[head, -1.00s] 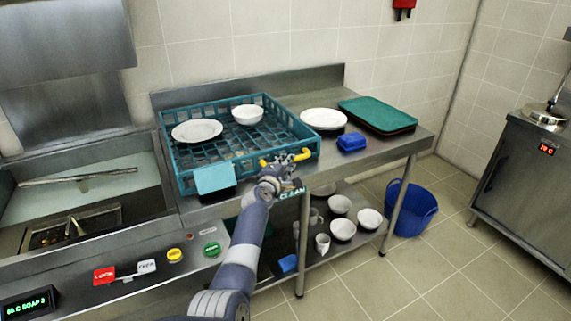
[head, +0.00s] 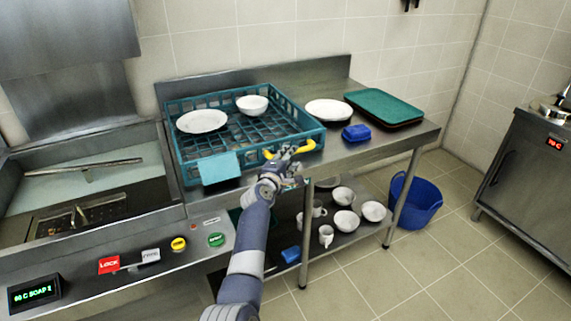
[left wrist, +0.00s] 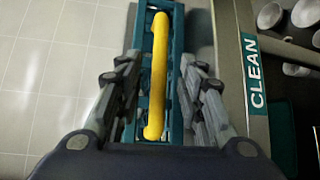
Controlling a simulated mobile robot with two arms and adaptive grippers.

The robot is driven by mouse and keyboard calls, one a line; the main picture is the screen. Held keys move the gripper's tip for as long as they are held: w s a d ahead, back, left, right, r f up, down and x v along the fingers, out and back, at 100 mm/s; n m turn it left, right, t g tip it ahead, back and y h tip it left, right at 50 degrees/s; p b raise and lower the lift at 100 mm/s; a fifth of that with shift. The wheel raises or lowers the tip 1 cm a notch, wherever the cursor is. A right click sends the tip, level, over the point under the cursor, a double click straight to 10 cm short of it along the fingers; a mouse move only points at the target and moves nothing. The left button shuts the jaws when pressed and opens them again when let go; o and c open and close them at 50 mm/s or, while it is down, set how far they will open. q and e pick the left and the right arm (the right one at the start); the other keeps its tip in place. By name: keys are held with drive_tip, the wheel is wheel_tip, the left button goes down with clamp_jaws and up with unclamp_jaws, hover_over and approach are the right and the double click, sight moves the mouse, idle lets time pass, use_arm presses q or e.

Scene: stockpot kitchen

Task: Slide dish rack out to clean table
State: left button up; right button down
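The teal dish rack (head: 249,142) sits on the steel counter, its left side beside the sunken wash basin. It holds a white plate (head: 202,121) and a white bowl (head: 252,104). A pale blue cloth or panel (head: 219,168) hangs on its front. A yellow handle (head: 303,148) is on its front right side. My left gripper (head: 292,158) is at this handle. In the left wrist view, the yellow handle (left wrist: 157,75) lies between the fingers of the gripper (left wrist: 160,92), with gaps on both sides. My right gripper is not in view.
Right of the rack are a white plate (head: 327,109), a blue block (head: 356,133) and teal trays (head: 384,106). A green CLEAN label (left wrist: 253,72) marks the table edge. Bowls and cups stand on the shelf below. A blue bucket (head: 414,199) is on the floor.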

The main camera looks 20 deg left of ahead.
use_arm(q)
drive_tip(key=shift+s+d+r, duration=0.1)
drive_tip(key=shift+s+r, duration=0.05)
drive_tip(key=shift+s, duration=0.85)
drive_tip(key=shift+s+d+r, duration=0.1)
drive_tip(key=shift+s, duration=0.85)
